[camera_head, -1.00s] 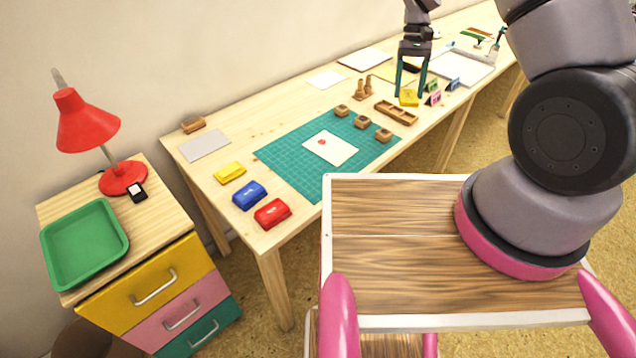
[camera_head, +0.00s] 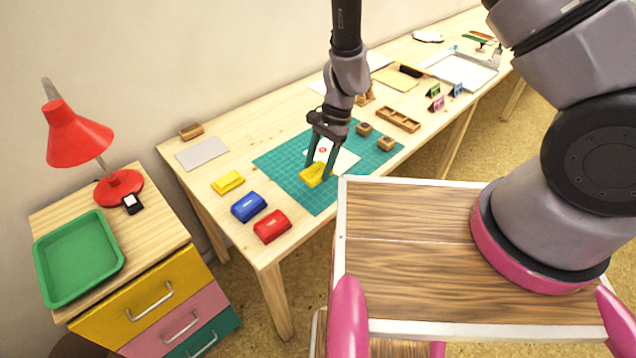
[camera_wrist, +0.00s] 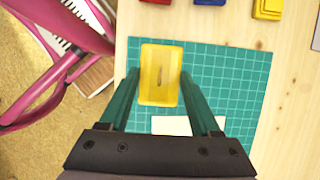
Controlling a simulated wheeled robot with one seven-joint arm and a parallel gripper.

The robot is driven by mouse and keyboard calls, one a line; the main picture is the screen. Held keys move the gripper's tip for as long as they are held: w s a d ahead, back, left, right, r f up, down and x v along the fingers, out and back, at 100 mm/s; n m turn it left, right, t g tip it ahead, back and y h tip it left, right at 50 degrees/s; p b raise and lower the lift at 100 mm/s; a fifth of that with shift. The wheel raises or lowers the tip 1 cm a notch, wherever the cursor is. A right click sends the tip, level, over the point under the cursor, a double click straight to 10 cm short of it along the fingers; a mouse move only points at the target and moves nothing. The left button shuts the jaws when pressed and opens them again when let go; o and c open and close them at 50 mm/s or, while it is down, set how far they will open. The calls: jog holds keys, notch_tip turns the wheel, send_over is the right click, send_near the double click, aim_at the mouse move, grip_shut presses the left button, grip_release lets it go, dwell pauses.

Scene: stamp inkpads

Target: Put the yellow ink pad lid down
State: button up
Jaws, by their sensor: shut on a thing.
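The yellow ink pad lid (camera_head: 313,175) is held between the green fingers of my gripper (camera_head: 322,172), over the front part of the green cutting mat (camera_head: 287,160). In the wrist view the lid (camera_wrist: 160,75) shows as a yellow rectangle between the fingertips (camera_wrist: 157,88). I cannot tell how high it is above the mat. The yellow ink pad (camera_head: 228,182) sits on the table left of the mat, apart from the lid; part of it shows at the top of the wrist view (camera_wrist: 268,9).
A blue ink pad (camera_head: 248,207) and a red one (camera_head: 271,226) stand left of the mat. A white paper with a red mark (camera_head: 345,160) lies on the mat, partly behind my gripper. Wooden stamps (camera_head: 386,143) stand to the right. The mat's front left is bare.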

aim_at(315, 192)
jog(key=shift+f, duration=2.95)
jog(key=shift+f, duration=0.1)
jog(key=o, duration=1.3)
